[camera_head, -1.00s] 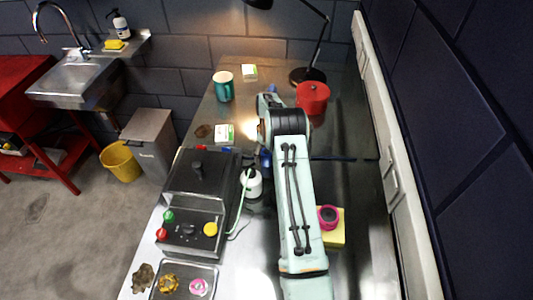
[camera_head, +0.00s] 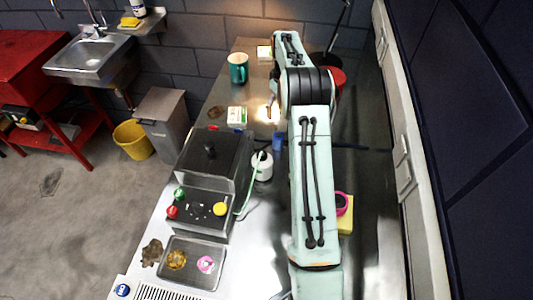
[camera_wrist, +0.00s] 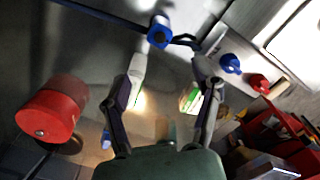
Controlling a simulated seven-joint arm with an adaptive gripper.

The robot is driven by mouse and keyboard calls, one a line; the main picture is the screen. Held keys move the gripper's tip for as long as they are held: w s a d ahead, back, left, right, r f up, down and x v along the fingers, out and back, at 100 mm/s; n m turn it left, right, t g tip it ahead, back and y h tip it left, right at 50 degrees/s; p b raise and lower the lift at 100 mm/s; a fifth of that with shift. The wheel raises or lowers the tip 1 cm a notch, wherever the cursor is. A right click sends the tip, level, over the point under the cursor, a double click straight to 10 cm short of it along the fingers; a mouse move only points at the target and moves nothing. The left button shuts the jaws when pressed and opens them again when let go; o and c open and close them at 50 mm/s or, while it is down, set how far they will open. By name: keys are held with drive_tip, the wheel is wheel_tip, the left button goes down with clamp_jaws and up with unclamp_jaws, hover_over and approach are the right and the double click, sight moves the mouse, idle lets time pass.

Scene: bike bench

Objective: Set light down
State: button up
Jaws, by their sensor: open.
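My gripper (camera_wrist: 171,70) is open in the wrist view, with its two fingers well apart and nothing between them. A short blue cylinder (camera_wrist: 160,32) with a dark round face is on the bench beyond the fingertips. It also shows in the head view (camera_head: 278,140), left of my arm. I cannot tell whether this is the light. A bright warm glow (camera_wrist: 140,101) lies beside the left finger; its source is unclear. My arm covers much of the bench in the head view and hides part of the gripper.
A white bottle (camera_head: 262,167) is beside the dark machine (camera_head: 211,160). A pink ring (camera_head: 342,204) is partly hidden right of my arm.

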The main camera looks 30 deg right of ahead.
drive_tip(key=s+a+r, duration=0.6)
drive_tip(key=a+r, duration=0.1)
drive_tip(key=a, duration=0.3)
drive_tip(key=s+a+r, duration=0.6)
drive_tip(key=a, duration=0.3)
drive_tip(key=s+a+f, duration=0.1)
drive_tip(key=s+a, duration=0.2)
drive_tip(key=s, duration=0.3)
drive_tip(key=s+a+f, duration=0.1)
drive_tip(key=s+a, duration=0.2)
drive_tip(key=s, duration=0.3)
drive_tip(key=s+a+n, duration=0.1)
drive_tip(key=s+a, duration=0.2)
drive_tip(key=s, duration=0.3)
drive_tip(key=shift+s+a+f+y, duration=0.25)
drive_tip(key=shift+s+f+y, duration=0.1)
drive_tip(key=shift+f+y, duration=0.05)
